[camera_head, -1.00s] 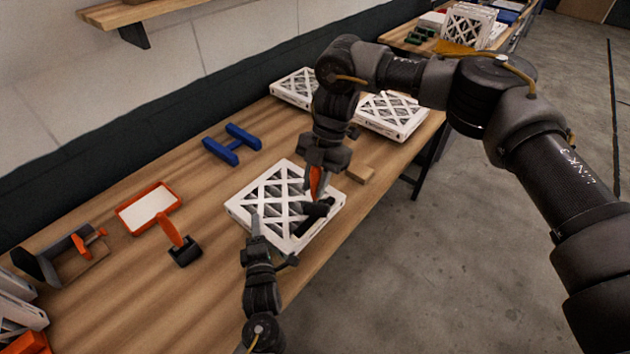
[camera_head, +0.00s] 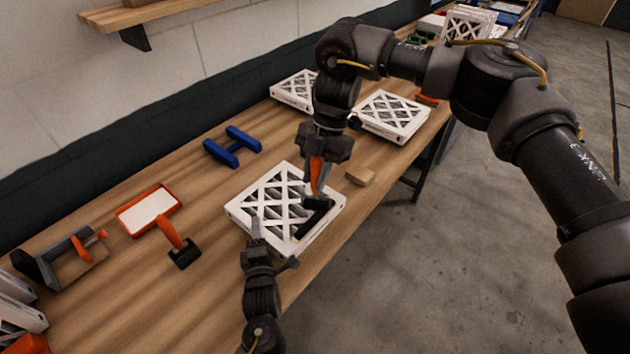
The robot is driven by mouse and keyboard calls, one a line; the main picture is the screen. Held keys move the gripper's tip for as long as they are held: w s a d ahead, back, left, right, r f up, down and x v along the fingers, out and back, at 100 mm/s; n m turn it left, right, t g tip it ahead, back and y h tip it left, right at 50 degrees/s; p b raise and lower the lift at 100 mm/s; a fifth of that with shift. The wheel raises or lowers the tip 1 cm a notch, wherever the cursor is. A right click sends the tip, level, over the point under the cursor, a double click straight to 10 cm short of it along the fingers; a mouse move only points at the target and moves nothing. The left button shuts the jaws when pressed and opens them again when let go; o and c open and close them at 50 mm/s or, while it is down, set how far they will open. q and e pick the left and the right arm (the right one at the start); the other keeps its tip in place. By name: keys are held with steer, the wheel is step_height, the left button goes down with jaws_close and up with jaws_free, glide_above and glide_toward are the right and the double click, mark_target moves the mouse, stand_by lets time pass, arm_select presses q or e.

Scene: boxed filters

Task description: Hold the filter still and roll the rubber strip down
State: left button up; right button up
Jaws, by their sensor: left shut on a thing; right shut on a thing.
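The white filter (camera_head: 240,211) with its criss-cross face lies flat on the bench. My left gripper (camera_head: 262,240) is shut on its near edge, one finger lying over the top. My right gripper (camera_head: 317,178) points down over the filter's right part and is shut on the orange handle of a hand roller (camera_head: 318,203). The roller's black head is at the filter's right side. A dark strip (camera_head: 309,226), seemingly the rubber strip, runs along that side below the roller. I cannot tell exactly where roller and strip touch.
A small wooden block (camera_head: 360,176) lies right of the filter. A blue H-shaped piece (camera_head: 232,147), an orange-rimmed tray (camera_head: 124,222) and an orange-handled tool (camera_head: 178,245) lie to the left. Other filters (camera_head: 419,126) lie behind. The bench's front edge is close.

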mark_target(315, 160)
steer(key=shift+r, duration=1.8)
steer(key=shift+r, duration=0.6)
steer(key=shift+f, duration=0.15)
